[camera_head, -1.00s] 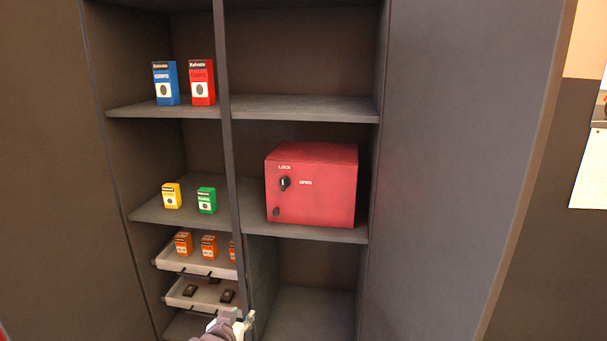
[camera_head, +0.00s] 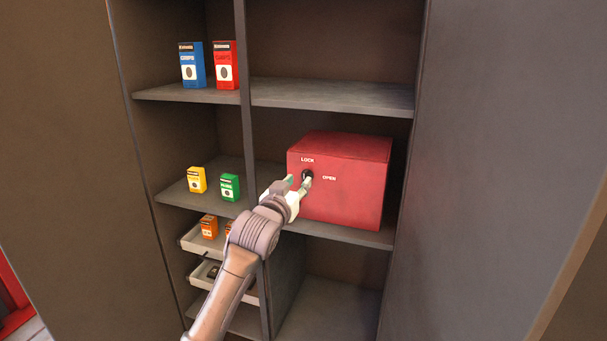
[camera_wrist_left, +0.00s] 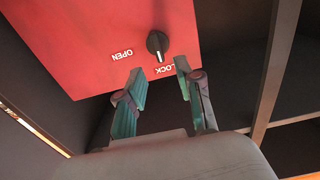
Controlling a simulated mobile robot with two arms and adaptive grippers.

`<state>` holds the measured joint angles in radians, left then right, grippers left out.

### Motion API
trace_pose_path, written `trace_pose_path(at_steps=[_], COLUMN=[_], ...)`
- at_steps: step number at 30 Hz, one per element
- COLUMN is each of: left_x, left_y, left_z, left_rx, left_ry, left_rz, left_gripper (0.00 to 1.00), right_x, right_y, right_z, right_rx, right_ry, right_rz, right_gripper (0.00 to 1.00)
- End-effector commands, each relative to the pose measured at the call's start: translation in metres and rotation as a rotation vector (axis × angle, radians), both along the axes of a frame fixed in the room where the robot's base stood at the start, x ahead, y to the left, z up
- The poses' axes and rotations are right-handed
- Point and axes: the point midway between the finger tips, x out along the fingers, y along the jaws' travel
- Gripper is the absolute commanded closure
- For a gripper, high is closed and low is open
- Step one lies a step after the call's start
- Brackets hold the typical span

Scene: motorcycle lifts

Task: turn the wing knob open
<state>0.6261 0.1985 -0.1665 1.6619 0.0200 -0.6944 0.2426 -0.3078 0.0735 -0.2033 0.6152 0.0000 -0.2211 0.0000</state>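The black wing knob (camera_head: 308,175) is on the front of a red box (camera_head: 345,185) on the cabinet's middle shelf. It also shows in the left wrist view (camera_wrist_left: 157,43), where its white mark points toward the LOCK label (camera_wrist_left: 170,69). The OPEN label (camera_head: 329,178) is to its right in the head view. My left gripper (camera_head: 298,182) is in front of the knob, its fingers partly overlapping it. In the left wrist view the fingers (camera_wrist_left: 160,68) are apart and empty, with the knob just beyond the tips. My right gripper is in neither view.
A vertical post (camera_head: 246,110) stands just left of the box. Small yellow (camera_head: 197,180) and green (camera_head: 230,187) boxes sit left of my gripper. Trays (camera_head: 190,240) are below. The cabinet's side wall (camera_head: 500,150) is at right.

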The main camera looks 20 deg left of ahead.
Motion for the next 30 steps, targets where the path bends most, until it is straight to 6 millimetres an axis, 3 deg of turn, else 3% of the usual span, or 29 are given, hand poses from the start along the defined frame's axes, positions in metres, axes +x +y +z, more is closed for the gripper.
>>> trace_pose_path(at_steps=[3,9,22,28,30], left_x=[0.021,0.041,0.048,0.048,0.048], left_y=[-0.001,-0.001,-0.002,-0.002,-0.002], left_z=[0.001,0.000,-0.001,-0.001,-0.001], left_rx=[0.001,0.000,0.000,0.001,0.000], left_ry=[0.001,0.001,0.000,0.000,0.000], left_rz=[0.001,0.001,0.000,0.000,0.000], left_gripper=[0.65,0.65,0.65,0.98,1.00], right_x=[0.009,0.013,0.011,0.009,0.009], right_y=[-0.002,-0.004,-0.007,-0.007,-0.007], right_z=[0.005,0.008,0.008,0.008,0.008], right_rx=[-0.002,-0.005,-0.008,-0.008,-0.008], right_ry=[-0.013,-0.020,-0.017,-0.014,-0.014], right_rz=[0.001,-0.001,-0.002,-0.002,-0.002], right_gripper=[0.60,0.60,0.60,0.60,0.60])
